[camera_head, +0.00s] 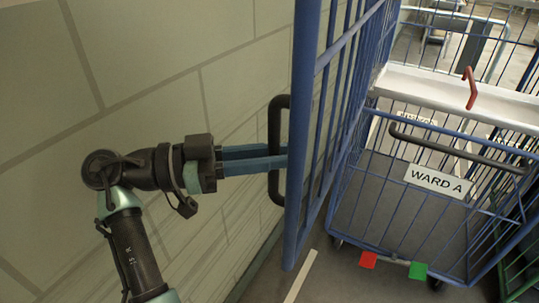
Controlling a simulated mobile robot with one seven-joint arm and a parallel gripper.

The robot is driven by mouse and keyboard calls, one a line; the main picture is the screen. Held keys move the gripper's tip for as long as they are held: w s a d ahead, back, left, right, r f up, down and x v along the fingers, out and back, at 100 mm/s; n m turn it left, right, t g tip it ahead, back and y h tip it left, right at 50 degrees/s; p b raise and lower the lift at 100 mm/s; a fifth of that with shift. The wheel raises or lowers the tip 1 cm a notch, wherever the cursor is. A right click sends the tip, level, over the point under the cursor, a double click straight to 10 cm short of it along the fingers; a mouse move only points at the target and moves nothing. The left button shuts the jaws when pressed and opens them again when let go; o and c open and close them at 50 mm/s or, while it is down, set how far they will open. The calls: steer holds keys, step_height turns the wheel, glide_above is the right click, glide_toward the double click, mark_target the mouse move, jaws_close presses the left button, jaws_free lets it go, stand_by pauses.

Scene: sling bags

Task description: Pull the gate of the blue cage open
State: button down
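The blue cage (345,205) stands at the right, with a "WARD A" sign (438,182) on its front bars. The blue barred gate (300,130) stands swung out toward me on the cage's left side, seen nearly edge-on. Its black handle (275,115) faces left, toward the wall. My gripper (284,157) reaches in from the left, with its long blue fingers lying across the upright bar of the handle and their tips close to the gate. The fingers look close together. I cannot tell whether they are shut on the bar.
A pale block wall (150,60) runs along the left. Inside the cage is a white shelf (450,92), with a red hooked part (470,88) near it. A dark bar (450,150) crosses the front. Red (368,260) and green (418,270) tabs sit low on the front.

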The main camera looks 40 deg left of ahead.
steer(key=shift+w+r, duration=0.15)
steer(key=shift+r, duration=0.1)
steer(key=c, duration=0.8)
jaws_free()
steer(key=shift+f, duration=0.15)
steer(key=shift+o, duration=0.2)
